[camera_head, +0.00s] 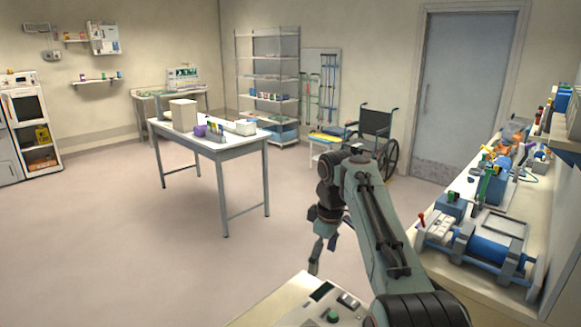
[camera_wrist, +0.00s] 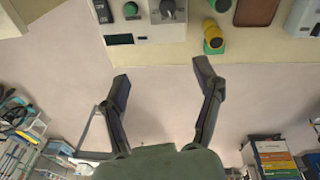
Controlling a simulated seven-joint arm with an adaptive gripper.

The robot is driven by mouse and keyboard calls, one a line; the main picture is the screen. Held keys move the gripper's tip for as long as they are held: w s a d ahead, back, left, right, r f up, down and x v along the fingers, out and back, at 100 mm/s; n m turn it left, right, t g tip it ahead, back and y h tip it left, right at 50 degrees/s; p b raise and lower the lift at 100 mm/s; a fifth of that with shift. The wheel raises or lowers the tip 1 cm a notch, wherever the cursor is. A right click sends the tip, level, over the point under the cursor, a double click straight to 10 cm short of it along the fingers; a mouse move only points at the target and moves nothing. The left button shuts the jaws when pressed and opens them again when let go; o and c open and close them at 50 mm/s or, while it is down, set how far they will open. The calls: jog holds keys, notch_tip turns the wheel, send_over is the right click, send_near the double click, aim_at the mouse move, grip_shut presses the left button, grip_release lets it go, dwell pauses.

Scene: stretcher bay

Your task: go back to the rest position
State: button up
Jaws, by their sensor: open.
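My gripper (camera_head: 322,245) hangs below my raised arm, in front of the near counter in the head view. In the wrist view my gripper (camera_wrist: 163,85) has its two dark fingers spread wide with nothing between them. Beyond the fingertips there is bare floor and the edge of a light counter (camera_wrist: 270,52). In the head view the gripper is small and partly hidden by the wrist.
A near counter (camera_head: 270,305) with a control panel stands just below the arm. A side bench (camera_head: 475,268) crowded with blue devices runs along the right. A white table (camera_head: 195,138) with boxes stands mid-room. A wheelchair (camera_head: 377,130) is behind the arm. The left floor is clear.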

jog(key=s+d+r+m, duration=0.1)
jog(key=s+r+m, duration=0.15)
jog(key=s, duration=0.65)
jog(key=s+r+m, duration=0.1)
jog(key=s+r, duration=0.3)
jog(key=s, duration=0.6)
jog(key=s+f+m+g, duration=0.2)
jog(key=s+f+m, duration=0.4)
jog(key=s+f, duration=0.8)
jog(key=shift+s+d+f, duration=0.15)
jog(key=shift+s+d, duration=0.25)
jog(key=shift+s, duration=0.85)
